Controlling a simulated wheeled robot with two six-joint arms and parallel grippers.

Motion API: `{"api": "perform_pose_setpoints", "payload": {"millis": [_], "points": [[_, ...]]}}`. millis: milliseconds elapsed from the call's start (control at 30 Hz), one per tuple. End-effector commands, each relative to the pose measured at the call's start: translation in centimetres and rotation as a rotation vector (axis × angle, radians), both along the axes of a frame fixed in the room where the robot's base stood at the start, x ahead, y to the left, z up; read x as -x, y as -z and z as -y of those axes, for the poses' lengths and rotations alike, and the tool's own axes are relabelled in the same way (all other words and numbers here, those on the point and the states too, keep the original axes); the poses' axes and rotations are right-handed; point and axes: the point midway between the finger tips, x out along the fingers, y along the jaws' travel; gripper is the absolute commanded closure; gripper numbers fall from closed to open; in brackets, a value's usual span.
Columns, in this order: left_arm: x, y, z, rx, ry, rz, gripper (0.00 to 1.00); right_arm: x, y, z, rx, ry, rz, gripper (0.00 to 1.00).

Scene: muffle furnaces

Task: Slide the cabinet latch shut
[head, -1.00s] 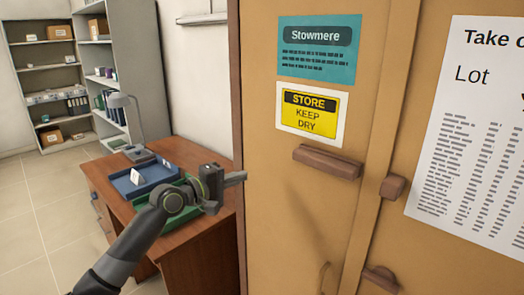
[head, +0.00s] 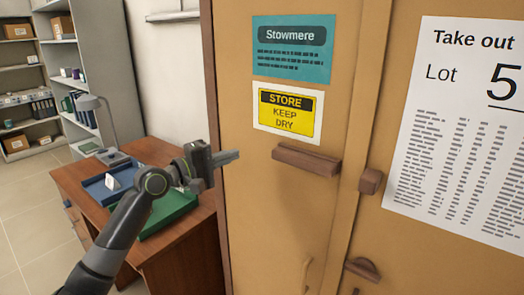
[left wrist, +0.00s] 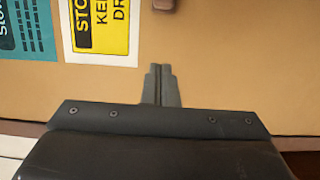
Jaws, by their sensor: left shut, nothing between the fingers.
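The cabinet latch is a brown bar (head: 306,160) on the left door of the tan cabinet (head: 270,220). A brown catch block (head: 371,181) sits to its right, past the door seam, with a gap between them. My left gripper (head: 232,156) is shut and empty in front of the left door, to the left of the bar and apart from it. In the left wrist view its closed fingertips (left wrist: 159,70) point at the door, and a bit of the brown bar (left wrist: 164,4) shows at the top edge. My right gripper is out of view.
A wooden desk (head: 180,255) with a blue tray (head: 100,193), a green tray (head: 180,213) and a lamp stands left of the cabinet. A curved handle (head: 307,275) and another brown fitting (head: 362,270) are lower on the cabinet. Signs are on both doors.

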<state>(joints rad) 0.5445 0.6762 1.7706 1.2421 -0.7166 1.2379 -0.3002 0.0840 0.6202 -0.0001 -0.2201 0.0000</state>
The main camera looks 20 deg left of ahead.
Motion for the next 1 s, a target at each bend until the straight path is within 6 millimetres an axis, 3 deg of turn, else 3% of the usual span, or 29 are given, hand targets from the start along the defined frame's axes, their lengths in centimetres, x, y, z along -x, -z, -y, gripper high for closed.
{"api": "perform_pose_setpoints", "payload": {"millis": [367, 633, 1000], "points": [[-5.7, -0.3, 4.0, 0.004, 0.002, -0.003, 1.0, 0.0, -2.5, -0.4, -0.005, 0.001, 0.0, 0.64], [-4.4, -0.3, 6.9, -0.001, 0.0, -0.001, 1.0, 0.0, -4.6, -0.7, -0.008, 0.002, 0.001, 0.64], [-4.1, 0.0, 7.5, -0.002, -0.002, -0.001, 1.0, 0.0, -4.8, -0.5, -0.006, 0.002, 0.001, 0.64]]}}
